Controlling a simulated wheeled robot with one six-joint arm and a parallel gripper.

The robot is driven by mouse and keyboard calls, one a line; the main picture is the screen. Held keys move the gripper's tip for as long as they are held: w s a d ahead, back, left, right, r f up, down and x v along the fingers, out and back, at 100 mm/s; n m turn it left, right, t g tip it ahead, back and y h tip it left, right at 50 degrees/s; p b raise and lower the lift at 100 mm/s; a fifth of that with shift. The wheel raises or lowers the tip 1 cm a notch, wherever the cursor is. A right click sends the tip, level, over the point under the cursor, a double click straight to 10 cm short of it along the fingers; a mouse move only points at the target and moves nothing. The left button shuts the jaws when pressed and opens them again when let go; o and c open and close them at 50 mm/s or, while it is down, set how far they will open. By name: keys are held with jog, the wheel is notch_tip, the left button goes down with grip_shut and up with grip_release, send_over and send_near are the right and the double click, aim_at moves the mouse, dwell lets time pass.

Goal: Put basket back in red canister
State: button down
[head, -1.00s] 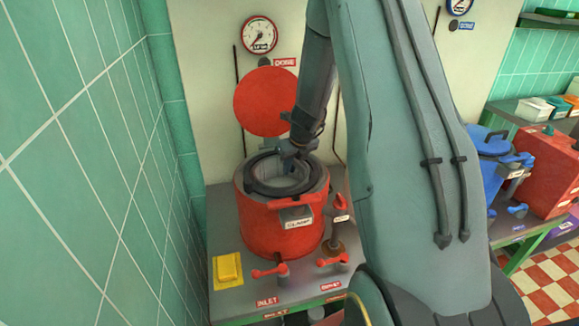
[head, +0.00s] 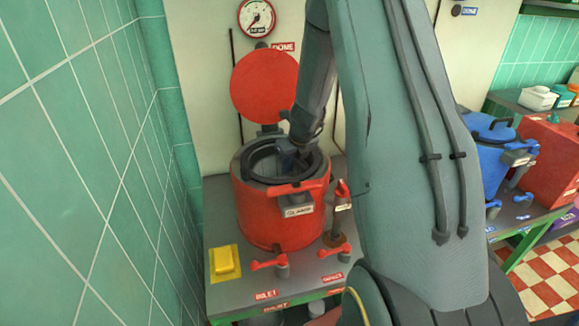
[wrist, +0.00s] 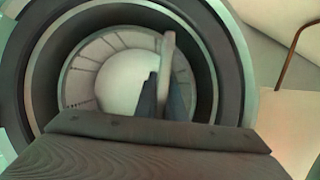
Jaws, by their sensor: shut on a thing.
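The red canister (head: 270,215) stands open on a grey bench at the left, with its round red lid (head: 265,86) raised behind it. A dark ring lines its mouth. My gripper (head: 290,158) reaches down into the mouth. In the wrist view my gripper (wrist: 163,92) is shut on an upright light handle piece of the basket (wrist: 92,65). The basket shows as a pale grey ring with slotted markings, inside the dark canister rim (wrist: 40,75). Its lower part is hidden, so I cannot tell whether it touches the bottom.
A tiled wall (head: 80,170) is close on the left. A blue canister (head: 490,150) and a red box (head: 548,160) stand at the right. A gauge (head: 257,18) hangs above.

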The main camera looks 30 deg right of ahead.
jog(key=shift+w+f+b, duration=0.15)
jog(key=shift+f+b, duration=0.45)
jog(key=shift+f, duration=0.15)
dwell(0.3)
jog(key=c, duration=1.8)
grip_release()
jog(key=shift+o, duration=0.2)
jog(key=p+v, duration=0.1)
jog(key=v, duration=0.6)
jog(key=shift+r, duration=0.4)
